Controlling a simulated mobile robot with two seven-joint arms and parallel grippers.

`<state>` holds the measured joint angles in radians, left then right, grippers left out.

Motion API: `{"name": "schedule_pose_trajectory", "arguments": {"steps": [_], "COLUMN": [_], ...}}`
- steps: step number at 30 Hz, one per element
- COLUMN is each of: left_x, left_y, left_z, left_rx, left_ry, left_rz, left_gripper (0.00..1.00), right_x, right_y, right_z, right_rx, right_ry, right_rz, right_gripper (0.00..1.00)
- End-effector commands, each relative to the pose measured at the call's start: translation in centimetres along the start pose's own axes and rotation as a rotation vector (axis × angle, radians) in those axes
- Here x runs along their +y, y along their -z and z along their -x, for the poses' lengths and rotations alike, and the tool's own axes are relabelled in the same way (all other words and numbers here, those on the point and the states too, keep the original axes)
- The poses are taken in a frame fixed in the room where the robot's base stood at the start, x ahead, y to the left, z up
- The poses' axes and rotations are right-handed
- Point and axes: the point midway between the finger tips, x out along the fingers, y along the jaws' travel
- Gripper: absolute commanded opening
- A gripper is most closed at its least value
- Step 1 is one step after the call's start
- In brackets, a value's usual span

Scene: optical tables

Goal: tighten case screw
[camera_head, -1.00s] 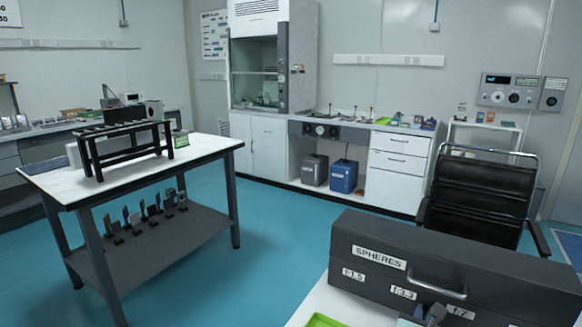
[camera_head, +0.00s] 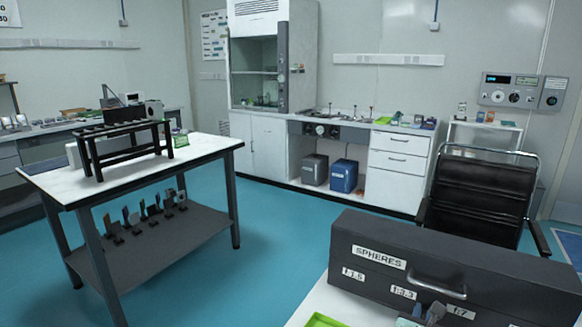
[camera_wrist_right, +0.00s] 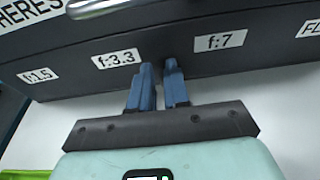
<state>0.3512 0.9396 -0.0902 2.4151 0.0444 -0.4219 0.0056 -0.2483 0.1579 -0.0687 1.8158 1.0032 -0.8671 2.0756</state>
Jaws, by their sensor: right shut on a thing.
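The dark case (camera_head: 450,262) labelled SPHERES stands on a white table at the lower right, with a metal handle (camera_head: 437,287) on its front. Labels f:1.5, f:3.3 and f:7 run along the front face. My right gripper (camera_head: 426,313) is at the bottom edge of the head view, in front of the case. In the right wrist view its two blue fingers (camera_wrist_right: 159,80) reach the case front between the f:3.3 and f:7 labels. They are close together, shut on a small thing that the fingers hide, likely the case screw. My left gripper is out of view.
A green tray (camera_head: 326,320) lies left of the case on the white table. A black chair (camera_head: 480,195) stands behind the case. Another table (camera_head: 130,160) with a black rail stands at the left, with open blue floor between.

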Motion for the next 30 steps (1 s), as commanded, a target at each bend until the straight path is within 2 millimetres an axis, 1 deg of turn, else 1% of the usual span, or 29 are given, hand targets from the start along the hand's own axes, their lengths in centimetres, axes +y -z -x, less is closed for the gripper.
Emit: {"name": "schedule_pose_trajectory", "arguments": {"steps": [1,5,9,15,18,22,30], "left_x": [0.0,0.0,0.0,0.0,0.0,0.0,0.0], "left_y": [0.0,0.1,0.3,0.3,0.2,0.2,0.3], "left_z": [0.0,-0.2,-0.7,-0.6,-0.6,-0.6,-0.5], "left_rx": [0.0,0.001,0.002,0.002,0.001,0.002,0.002], "left_ry": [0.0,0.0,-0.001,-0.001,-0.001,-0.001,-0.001], "left_rz": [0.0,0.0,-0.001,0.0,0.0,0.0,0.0], "left_gripper": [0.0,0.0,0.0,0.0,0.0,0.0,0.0], "right_x": [0.3,0.3,0.3,0.3,0.3,0.2,0.2], "right_y": [-0.5,-0.4,0.0,0.6,0.8,0.9,0.9], "right_z": [-0.2,0.5,2.2,4.6,5.4,5.9,5.9], "right_rx": [-0.009,-0.009,-0.009,-0.007,-0.008,-0.008,-0.008], "right_ry": [-0.008,-0.01,-0.01,-0.008,-0.008,-0.006,-0.006], "right_rz": [0.001,0.0,-0.002,-0.003,-0.003,-0.002,-0.002], "right_gripper": [0.0,0.0,0.0,0.0,0.0,0.0,0.0]}}
